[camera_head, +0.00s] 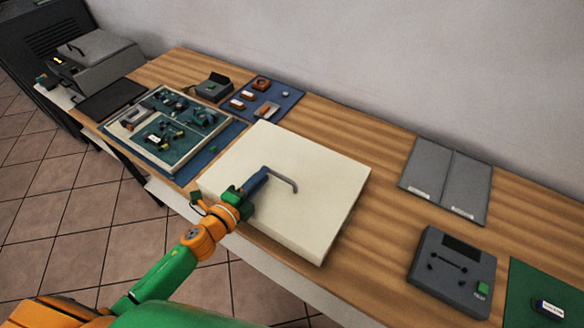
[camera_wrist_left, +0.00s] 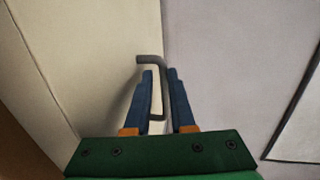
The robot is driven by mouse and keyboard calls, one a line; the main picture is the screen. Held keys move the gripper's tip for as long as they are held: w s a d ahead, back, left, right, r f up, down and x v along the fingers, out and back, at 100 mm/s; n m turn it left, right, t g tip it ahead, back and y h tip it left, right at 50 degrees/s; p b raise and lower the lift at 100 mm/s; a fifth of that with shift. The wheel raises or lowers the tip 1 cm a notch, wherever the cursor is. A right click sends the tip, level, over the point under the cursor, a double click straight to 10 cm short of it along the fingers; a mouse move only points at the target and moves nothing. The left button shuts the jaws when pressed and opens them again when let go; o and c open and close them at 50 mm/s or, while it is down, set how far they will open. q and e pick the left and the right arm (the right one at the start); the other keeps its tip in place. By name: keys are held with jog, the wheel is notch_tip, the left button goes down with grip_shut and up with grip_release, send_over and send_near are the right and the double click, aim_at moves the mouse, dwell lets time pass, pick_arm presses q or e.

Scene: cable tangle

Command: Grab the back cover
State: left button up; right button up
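The back cover appears to be the large flat cream panel (camera_head: 320,215) lying at the middle of the bench. It has a grey bar handle (camera_head: 284,178) on top. My left gripper (camera_head: 260,179) is over the panel at this handle. The cream panel (camera_wrist_left: 95,55) fills the left of that view. The fingers hide part of the handle. My right gripper is not in view.
Left of the panel are a tray (camera_head: 150,155) of electronic parts and a blue mat (camera_head: 286,105) with small parts. On the right are a grey two-part plate (camera_head: 447,180), a dark tester box (camera_head: 452,275) and a green mat (camera_head: 530,295). A wall runs behind the bench.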

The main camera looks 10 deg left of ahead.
aim_at(277, 171)
pick_arm(q)
jog(key=shift+w+d+f+b, duration=0.1)
jog(key=shift+w+d+b, duration=0.2)
jog(key=shift+w, duration=0.35)
jog(key=x, duration=0.2)
jog(key=b+x, duration=0.1)
jog(key=x, duration=0.1)
jog(key=shift+w+d, duration=0.1)
jog(key=shift+d, duration=0.3)
jog(key=shift+w+d, duration=0.1)
jog(key=shift+w, duration=0.25)
jog(key=shift+s, duration=0.1)
grip_shut()
